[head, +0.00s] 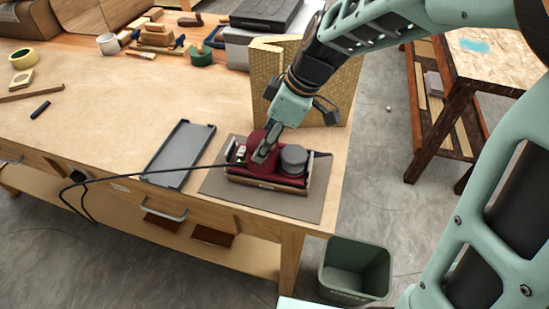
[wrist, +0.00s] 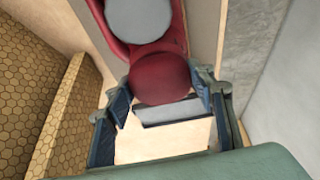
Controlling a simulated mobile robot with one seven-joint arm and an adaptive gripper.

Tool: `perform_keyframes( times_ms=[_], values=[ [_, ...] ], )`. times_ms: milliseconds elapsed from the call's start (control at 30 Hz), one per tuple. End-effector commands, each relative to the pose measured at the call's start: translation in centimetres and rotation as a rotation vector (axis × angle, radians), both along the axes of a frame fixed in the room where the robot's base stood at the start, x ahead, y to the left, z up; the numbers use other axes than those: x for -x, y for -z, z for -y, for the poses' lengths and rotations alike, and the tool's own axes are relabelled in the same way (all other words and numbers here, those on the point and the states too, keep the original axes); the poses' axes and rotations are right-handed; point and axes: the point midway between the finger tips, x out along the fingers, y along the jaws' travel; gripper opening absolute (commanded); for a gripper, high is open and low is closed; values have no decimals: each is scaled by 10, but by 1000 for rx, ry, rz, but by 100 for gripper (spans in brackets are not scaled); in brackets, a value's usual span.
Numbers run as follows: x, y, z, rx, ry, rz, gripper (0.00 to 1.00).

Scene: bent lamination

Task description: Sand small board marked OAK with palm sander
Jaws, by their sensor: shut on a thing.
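A dark red palm sander (head: 266,160) with a round grey canister (head: 293,158) is on the grey mat (head: 216,184) at the bench's front right corner. My gripper (head: 265,150) is shut on its red top. In the wrist view the fingers sit either side of the rounded red grip (wrist: 160,82). A pale wooden piece (wrist: 165,140) shows below the sander's grey base there, and a thin wooden edge shows under the sander in the head view. It is probably the small board; no OAK mark is readable and the sander hides most of it.
A black cord runs left from the sander over the bench edge. An empty grey tray (head: 178,157) lies left of the mat. A honeycomb-patterned panel (head: 345,92) stands just behind. A green bin (head: 355,270) is on the floor at right. The bench's middle left is mostly clear.

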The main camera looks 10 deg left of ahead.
Motion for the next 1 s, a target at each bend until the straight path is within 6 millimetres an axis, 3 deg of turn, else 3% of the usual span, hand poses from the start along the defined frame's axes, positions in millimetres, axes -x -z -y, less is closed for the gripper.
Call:
perform_keyframes(
  times_ms=[600, 1000],
  values=[
    [-1, -1, 16, 0, 2, 2, 12],
    [-1, -1, 17, 0, 2, 2, 12]
  ],
)
